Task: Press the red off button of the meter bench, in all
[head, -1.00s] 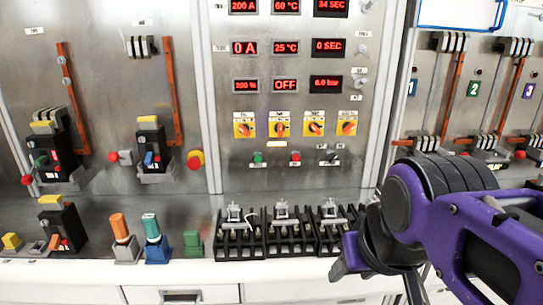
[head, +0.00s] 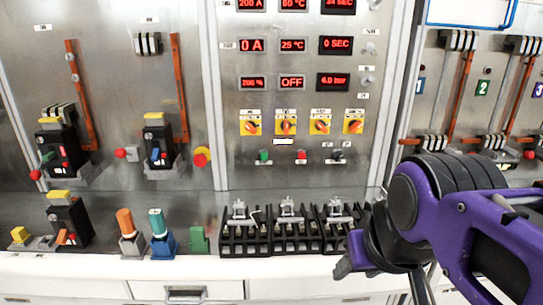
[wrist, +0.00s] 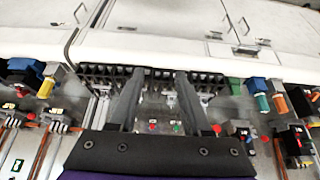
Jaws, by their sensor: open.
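The red button (head: 301,155) sits on the lower part of the metal meter panel (head: 235,130), between a green button (head: 264,155) and a dark switch (head: 336,155). In the wrist view, which is turned upside down, the red button (wrist: 152,126) shows beyond my fingers, near the green button (wrist: 177,128). My gripper (wrist: 158,78) is open and empty, its two dark fingers apart. In the head view my purple arm is at the lower right, right of and below the button, and apart from it.
Black terminal blocks (head: 245,232) stand on the bench below the buttons. A red and yellow knob (head: 201,156) and breakers (head: 157,148) are to the left. Yellow rotary switches (head: 286,123) sit above. White drawers (head: 185,293) line the front.

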